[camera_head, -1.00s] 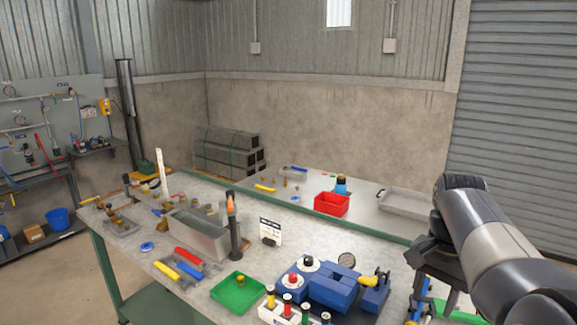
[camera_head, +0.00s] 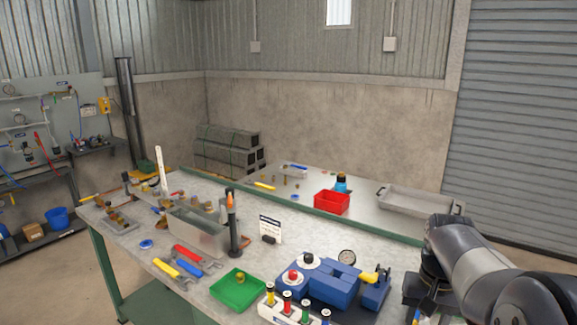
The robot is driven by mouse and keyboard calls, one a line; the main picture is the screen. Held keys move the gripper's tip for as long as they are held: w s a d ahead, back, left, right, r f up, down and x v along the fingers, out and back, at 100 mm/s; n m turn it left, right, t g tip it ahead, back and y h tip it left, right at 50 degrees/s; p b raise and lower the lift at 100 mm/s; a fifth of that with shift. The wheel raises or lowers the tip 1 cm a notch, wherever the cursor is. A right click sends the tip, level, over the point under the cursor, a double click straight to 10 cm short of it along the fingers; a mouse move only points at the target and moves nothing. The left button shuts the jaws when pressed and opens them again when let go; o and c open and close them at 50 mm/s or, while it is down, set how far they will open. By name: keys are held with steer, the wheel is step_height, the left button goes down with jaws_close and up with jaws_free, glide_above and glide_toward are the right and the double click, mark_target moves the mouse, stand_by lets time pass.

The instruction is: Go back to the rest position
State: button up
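My arm (camera_head: 490,262) reaches in from the lower right corner of the head view. Its dark joint shows beside the right end of the workbench (camera_head: 200,300). My gripper is not clearly visible; it is hidden below or behind the arm links, so its opening cannot be seen. The blue vise-like fixture (camera_head: 332,284) with a yellow handle stands on the bench to the left of my arm, apart from it.
A green tray (camera_head: 222,299) holds a small brass part. A metal bin (camera_head: 190,233), a dark post (camera_head: 234,235) and coloured-handled tools (camera_head: 188,252) lie left. Behind are a red bin (camera_head: 331,202) and a grey tray (camera_head: 405,202). Bare floor lies left of the bench.

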steer(key=n+b, duration=0.2)
steer(key=n, duration=0.3)
steer(key=shift+f+n, duration=0.1)
steer(key=shift+n, duration=0.2)
steer(key=shift+n+b, duration=0.3)
steer(key=shift+n, duration=0.4)
step_height(320, 180, up, 11)
steer(key=shift+f+p, duration=0.15)
steer(key=shift+p, duration=0.15)
steer(key=shift+f, duration=0.15)
